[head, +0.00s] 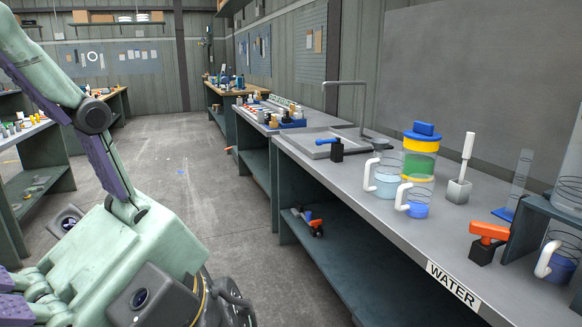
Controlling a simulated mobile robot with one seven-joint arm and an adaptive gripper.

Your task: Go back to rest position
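My arm shows at the left of the head view, with pale green and purple links rising out of the frame at the upper left. My gripper is not in view, so I cannot see its fingers or whether it holds anything. My own pale green base fills the lower left.
A grey bench (400,217) labelled WATER runs along the right, with clear jugs (386,178), a yellow-and-green container (420,153), an orange-handled valve (488,242) and a sink (325,143). Another bench (40,165) stands at the left. The floor aisle (180,165) between them is clear.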

